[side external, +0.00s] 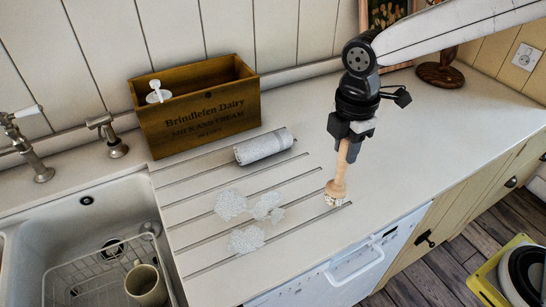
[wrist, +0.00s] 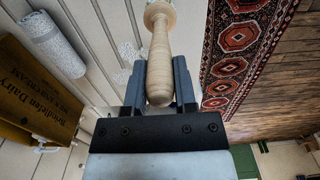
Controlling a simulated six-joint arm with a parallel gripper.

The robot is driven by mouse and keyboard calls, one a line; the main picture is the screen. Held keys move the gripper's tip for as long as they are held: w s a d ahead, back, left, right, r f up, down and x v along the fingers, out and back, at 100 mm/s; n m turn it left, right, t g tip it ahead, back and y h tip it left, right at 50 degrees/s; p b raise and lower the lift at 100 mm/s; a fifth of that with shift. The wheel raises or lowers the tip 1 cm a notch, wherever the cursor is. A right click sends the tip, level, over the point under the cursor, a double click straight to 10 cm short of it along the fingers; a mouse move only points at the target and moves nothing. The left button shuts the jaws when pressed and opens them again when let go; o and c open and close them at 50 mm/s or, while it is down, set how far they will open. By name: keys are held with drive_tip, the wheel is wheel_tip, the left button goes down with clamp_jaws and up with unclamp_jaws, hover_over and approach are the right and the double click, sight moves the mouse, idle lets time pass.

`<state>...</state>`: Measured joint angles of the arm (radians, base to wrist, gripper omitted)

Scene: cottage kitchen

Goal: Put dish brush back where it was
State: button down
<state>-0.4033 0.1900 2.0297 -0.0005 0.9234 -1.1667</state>
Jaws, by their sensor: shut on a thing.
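The dish brush (side external: 337,186) has a pale wooden handle and a round head with bristles facing down. My gripper (side external: 348,148) is shut on the upper part of its handle. The brush hangs nearly upright, its head at the right end of the drainer grooves; I cannot tell whether the bristles touch the counter. In the wrist view the brush handle (wrist: 158,60) lies between the two fingers of my gripper (wrist: 160,85). A wooden crate (side external: 198,118) marked Brindlefen Dairy stands at the back by the wall, with a white pump top showing inside.
A grey speckled roll (side external: 264,147) lies in front of the crate. Several pale foamy patches (side external: 247,239) lie on the grooves. The sink (side external: 95,230) holds a wire rack and a mug (side external: 146,284).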

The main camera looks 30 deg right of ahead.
sight(343, 162)
drive_tip(key=shift+f, duration=2.15)
drive_tip(key=shift+c, duration=2)
unclamp_jaws()
drive_tip(key=shift+r, duration=0.2)
wheel_tip(343, 162, up, 12)
